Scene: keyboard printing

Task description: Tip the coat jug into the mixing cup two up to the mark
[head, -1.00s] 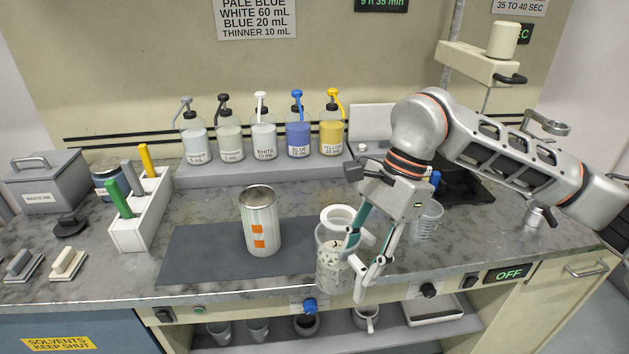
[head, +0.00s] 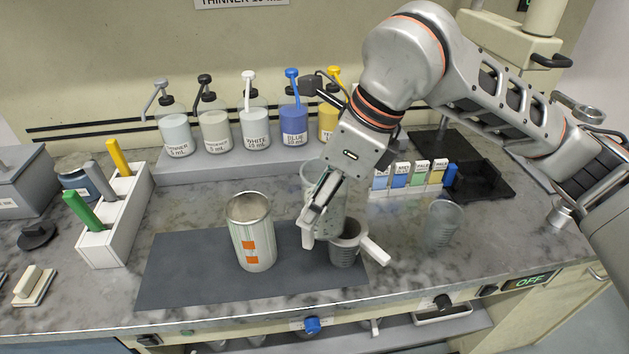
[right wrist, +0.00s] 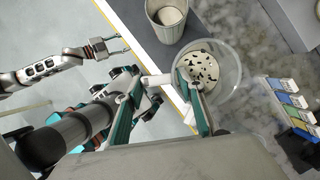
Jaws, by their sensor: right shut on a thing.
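My right gripper (head: 345,235) is shut at a clear jug (head: 312,180), largely hidden behind the fingers in the head view. In the right wrist view the clear jug (right wrist: 228,75) lies against the fingers (right wrist: 180,82), with a pale, dark-speckled bottom. Another clear cup (head: 442,226) stands upright to the right. I cannot read which is mixing cup two, nor see any mark or pouring. My left gripper (right wrist: 122,44) looks open and empty beyond the counter's edge.
A tin with orange squares (head: 252,240) stands on the dark mat (head: 185,265). Pump bottles (head: 255,130) line the back shelf. A white rack with coloured handles (head: 120,225) is at left. Small labelled boxes (head: 400,178) stand behind the gripper. The counter's front right is clear.

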